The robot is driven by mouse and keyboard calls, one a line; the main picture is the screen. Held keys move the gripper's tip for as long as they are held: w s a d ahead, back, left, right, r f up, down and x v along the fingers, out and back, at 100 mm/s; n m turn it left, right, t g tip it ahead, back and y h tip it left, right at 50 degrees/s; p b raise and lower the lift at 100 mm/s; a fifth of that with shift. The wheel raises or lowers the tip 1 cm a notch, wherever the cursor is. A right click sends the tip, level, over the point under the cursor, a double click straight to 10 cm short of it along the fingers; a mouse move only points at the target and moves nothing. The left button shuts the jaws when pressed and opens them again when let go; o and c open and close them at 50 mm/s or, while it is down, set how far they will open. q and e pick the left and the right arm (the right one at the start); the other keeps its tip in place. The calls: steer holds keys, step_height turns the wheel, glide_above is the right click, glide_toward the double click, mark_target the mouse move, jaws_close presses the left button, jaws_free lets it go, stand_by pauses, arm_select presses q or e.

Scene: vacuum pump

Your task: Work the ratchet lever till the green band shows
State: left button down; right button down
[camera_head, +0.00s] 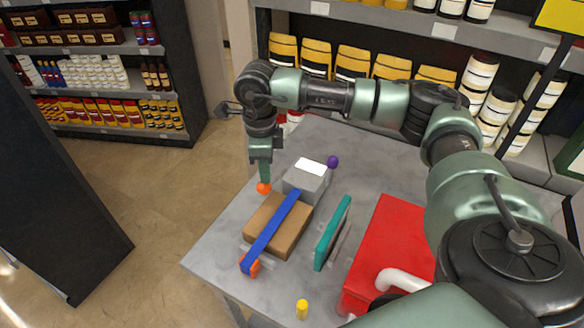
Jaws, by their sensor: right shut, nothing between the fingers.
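No part is labelled as the ratchet lever, and I see no green band. A blue bar (271,232) lies slanting across a brown block (292,237), with an orange piece (250,268) at its near end. A grey box (306,181) with a white top stands behind it, with a purple ball (333,162) at its far right. My right gripper (264,181) points down, shut and empty, left of the grey box. An orange ball (263,188) shows right at its fingertips; I cannot tell whether they touch. My left gripper is out of view.
On the grey table (215,253) stand an upright teal panel (332,234), a red box (390,243) with a white bent pipe (402,279), and a small yellow cylinder (302,309). The table's left edge lies close by. Stocked shelves stand behind. My right arm covers the back right.

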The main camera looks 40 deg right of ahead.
steer(key=shift+a+f+b, duration=0.2)
steer(key=shift+f+b, duration=0.15)
steer(key=shift+f, duration=0.3)
step_height(320, 180, up, 12)
steer(key=d+p, duration=0.2)
steer(key=p, duration=0.4)
steer(key=shift+w+f, duration=0.25)
steer(key=shift+w, duration=0.1)
steer(key=shift+f, duration=0.1)
